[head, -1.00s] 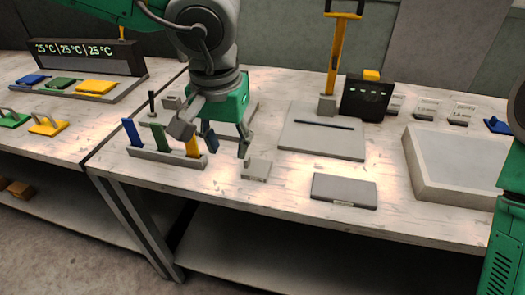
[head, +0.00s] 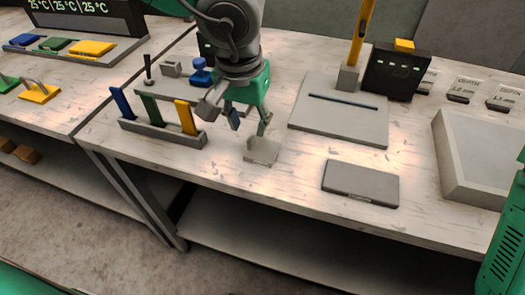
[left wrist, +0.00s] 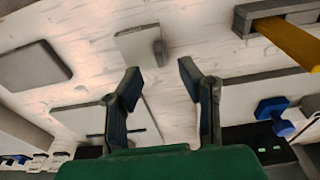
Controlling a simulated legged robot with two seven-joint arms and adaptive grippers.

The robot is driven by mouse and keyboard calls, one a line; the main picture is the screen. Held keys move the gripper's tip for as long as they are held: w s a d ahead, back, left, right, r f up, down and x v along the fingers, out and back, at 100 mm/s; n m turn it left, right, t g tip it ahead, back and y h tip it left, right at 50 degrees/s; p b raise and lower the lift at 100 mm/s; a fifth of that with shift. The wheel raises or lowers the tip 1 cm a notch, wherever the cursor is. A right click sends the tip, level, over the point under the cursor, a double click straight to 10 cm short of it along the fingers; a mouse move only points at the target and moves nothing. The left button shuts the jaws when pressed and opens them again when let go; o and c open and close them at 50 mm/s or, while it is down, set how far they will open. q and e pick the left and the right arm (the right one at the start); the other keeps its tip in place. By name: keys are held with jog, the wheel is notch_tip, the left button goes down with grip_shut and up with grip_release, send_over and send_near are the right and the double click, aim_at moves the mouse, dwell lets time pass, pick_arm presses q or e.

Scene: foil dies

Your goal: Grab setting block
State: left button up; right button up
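A small light grey block (head: 262,151), which looks like the setting block, stands on the bench just in front of my left gripper. It also shows in the left wrist view (left wrist: 138,45), beyond the fingertips. My left gripper (head: 249,124) points down and is open, with a clear gap between its fingers in the left wrist view (left wrist: 160,78). Nothing is between the fingers, and they appear apart from the block. My right gripper is out of view; only green parts of my right side show at the right edge.
A rack (head: 160,134) with blue, green and yellow upright pieces stands left of the gripper. A flat grey case (head: 360,184) lies to the right near the front edge. Behind are a grey plate (head: 340,124) and a black display (head: 393,72). A shallow tray (head: 455,170) stands at right.

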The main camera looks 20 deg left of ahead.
aim_at(251, 137)
pick_arm(q)
jog(key=shift+a+f, duration=0.15)
jog(key=shift+f, duration=0.45)
jog(key=f+b, duration=0.1)
jog(key=f, duration=0.1)
jog(key=w+f+b, duration=0.1)
jog(key=f, duration=0.1)
jog(key=shift+d, duration=0.2)
jog(key=shift+s+d, duration=0.1)
jog(key=shift+r, duration=0.1)
jog(key=c, duration=0.6)
grip_shut()
